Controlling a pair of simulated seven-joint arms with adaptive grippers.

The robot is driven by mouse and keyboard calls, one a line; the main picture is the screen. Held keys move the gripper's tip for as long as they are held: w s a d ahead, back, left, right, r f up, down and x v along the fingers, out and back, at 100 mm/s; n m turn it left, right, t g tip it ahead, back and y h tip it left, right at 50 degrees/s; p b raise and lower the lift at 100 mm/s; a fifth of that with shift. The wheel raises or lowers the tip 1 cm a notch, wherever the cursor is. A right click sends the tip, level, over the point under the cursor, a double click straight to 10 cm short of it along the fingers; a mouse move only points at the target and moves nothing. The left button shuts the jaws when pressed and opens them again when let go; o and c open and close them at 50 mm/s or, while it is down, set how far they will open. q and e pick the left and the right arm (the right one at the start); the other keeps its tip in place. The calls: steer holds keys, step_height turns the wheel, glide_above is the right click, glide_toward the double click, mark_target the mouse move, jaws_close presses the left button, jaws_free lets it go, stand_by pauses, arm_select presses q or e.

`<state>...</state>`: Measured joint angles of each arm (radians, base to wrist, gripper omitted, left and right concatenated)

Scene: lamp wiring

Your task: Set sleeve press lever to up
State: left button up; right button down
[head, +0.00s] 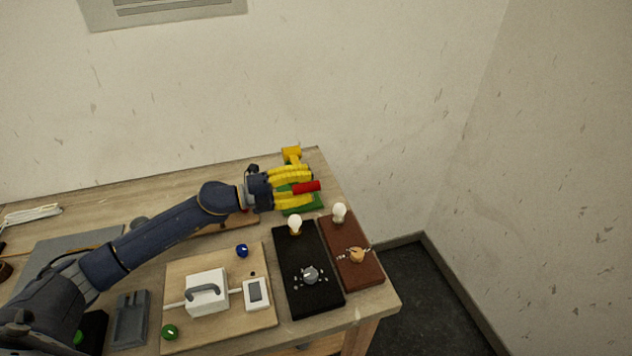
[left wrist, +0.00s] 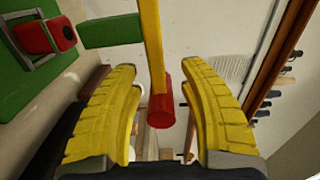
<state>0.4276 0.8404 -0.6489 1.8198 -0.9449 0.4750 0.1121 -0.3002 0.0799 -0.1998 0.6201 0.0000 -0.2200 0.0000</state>
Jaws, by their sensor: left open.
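The sleeve press has a green base (head: 303,209), a yellow upper part (head: 291,153) and a red handle (head: 307,187). It stands near the back right corner of the table. In the left wrist view its yellow lever (left wrist: 152,45) ends in the red handle (left wrist: 161,106), between my open fingers with gaps on both sides. My left gripper (head: 311,184) has its yellow fingers around the handle area; it also shows in the left wrist view (left wrist: 160,72). The fingers hide much of the press in the head view, so the lever's angle is hard to tell there.
A black board (head: 298,292) and a brown board (head: 362,277), each with a bulb and a knob, lie in front of the press. A wooden board (head: 230,318) with a white box (head: 206,292) is left of them. The table's right edge is close.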

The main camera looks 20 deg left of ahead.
arm_select(q)
steer(key=shift+x, duration=1.4)
steer(key=shift+c, duration=0.2)
jaws_close()
steer(key=shift+a, duration=0.1)
